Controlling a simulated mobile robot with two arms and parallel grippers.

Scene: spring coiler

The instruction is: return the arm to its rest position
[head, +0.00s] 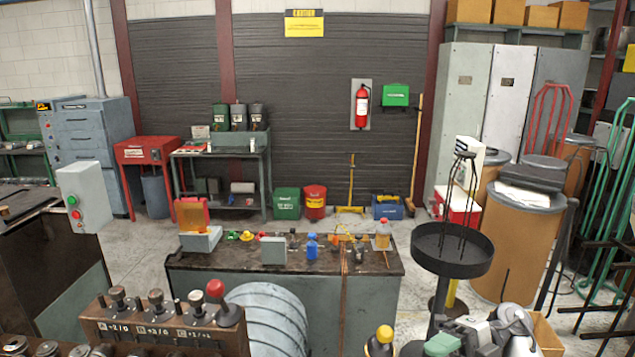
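Neither of my grippers shows in the head view, and I cannot make out either arm. The spring coiler's control block (165,330) stands close at the bottom left, with several metal knobs on top. A red ball knob (215,288) sits at its right end. A grey ribbed drum (268,318) is just right of the block. A grey button box (84,197) with red and green buttons stands at the left.
A dark-topped workbench (340,262) ahead bears a blue bottle (312,246) and small items. A round black tray (452,250) on a stand is at the right, near brown drums (515,245). A yellow-topped knob (384,335) stands at bottom centre. Open floor shows behind the bench.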

